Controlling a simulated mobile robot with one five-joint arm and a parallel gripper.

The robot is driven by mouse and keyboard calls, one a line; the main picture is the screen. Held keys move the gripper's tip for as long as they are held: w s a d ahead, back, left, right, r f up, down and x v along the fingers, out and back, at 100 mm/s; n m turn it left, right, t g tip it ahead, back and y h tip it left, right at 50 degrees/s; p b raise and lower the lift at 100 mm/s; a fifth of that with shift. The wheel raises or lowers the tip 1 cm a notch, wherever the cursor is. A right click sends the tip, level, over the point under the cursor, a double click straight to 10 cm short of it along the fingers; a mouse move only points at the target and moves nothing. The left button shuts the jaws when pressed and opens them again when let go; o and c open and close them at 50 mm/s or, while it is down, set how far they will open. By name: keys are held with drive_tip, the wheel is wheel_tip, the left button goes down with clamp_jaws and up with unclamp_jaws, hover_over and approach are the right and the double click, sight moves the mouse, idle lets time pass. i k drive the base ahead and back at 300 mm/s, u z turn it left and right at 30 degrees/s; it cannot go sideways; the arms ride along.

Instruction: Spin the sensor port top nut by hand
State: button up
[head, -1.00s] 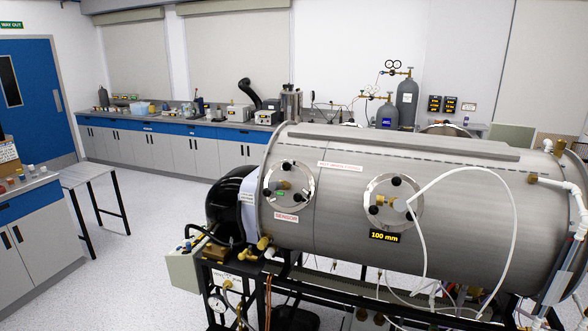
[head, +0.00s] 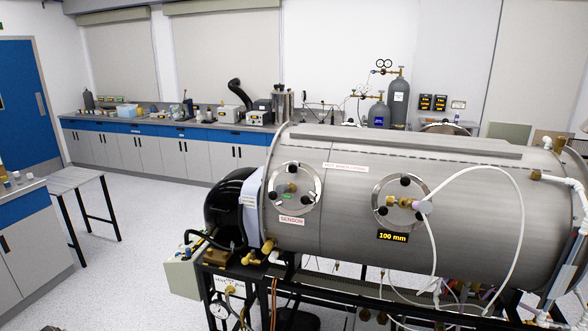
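The sensor port (head: 308,204) is a round metal flange on the left part of the steel chamber's side, above a "SENSOR" label (head: 291,220). Its top nut (head: 294,168) shows as a small black knob at the upper edge of the flange. Other dark knobs and a small green tag (head: 291,188) sit lower on the flange, too small to make out well. My gripper is not in view.
A second port (head: 378,213) with black knobs, a brass fitting and a white hose (head: 519,205) is to the right, above a "100 mm" label (head: 393,237). The chamber (head: 340,235) rests on a black frame. Open floor (head: 130,260) lies left, beside a small table (head: 78,180).

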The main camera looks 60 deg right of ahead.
sight(293, 168)
drive_tip(key=i, duration=0.9)
drive_tip(key=u, duration=0.05)
